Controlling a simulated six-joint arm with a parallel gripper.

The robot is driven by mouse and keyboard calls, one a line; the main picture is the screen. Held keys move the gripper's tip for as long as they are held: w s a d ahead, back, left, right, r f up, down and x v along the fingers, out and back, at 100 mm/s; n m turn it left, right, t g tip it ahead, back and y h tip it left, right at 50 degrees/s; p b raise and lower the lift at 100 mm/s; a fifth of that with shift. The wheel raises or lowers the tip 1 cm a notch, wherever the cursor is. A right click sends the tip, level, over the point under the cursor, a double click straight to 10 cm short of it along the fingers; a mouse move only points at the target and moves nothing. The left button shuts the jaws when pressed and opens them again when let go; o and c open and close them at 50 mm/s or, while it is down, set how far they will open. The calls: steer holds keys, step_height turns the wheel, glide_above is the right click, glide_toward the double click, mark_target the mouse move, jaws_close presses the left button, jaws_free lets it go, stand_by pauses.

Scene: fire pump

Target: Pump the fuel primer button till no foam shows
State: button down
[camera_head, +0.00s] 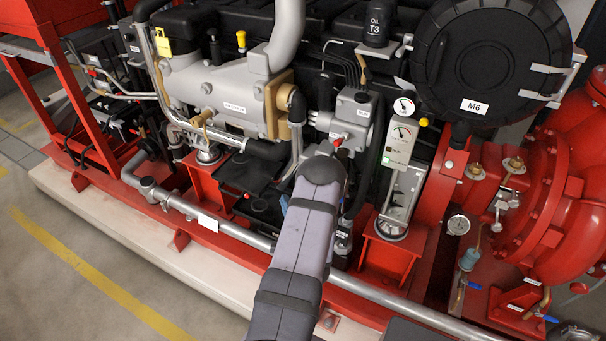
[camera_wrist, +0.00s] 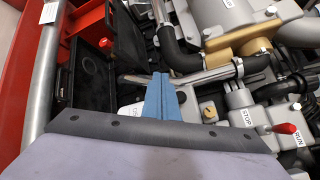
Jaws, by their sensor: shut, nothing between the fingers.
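My gripper (camera_wrist: 162,78) shows in the wrist view as two blue fingers pressed together, with nothing between them. Its tips lie over the engine's side, left of a grey housing (camera_wrist: 240,101) marked STOP and RUN. A red-tipped lever (camera_wrist: 286,128) sticks out of that housing; it also shows in the camera_head view (camera_head: 337,142). A small brass-coloured fitting (camera_wrist: 208,112) sits just right of the fingers. A white label (camera_wrist: 131,108) is partly hidden behind the fingers. I cannot tell which part is the fuel primer button. No foam can be made out.
Black hoses (camera_wrist: 178,52) and metal pipes run close beyond and right of the fingers. A long grey pipe (camera_head: 230,229) runs along the red base frame. A gauge panel (camera_head: 401,142) stands right of my arm. The yellow-striped floor (camera_head: 85,265) at left is clear.

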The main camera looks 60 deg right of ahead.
steer(key=shift+r+m, duration=0.35)
steer(key=shift+m, duration=0.75)
steer(key=shift+d, duration=0.2)
steer(key=d+b, duration=0.2)
steer(key=d, duration=0.6)
steer(key=shift+d+b, duration=0.25)
steer(key=shift+b, duration=0.15)
steer(key=shift+d+b, duration=0.6)
steer(key=shift+d, duration=0.75)
stand_by(2.7)
steer(key=shift+a+h, duration=0.25)
steer(key=shift+h, duration=0.05)
steer(key=shift+a+p, duration=0.6)
steer(key=shift+a, duration=0.45)
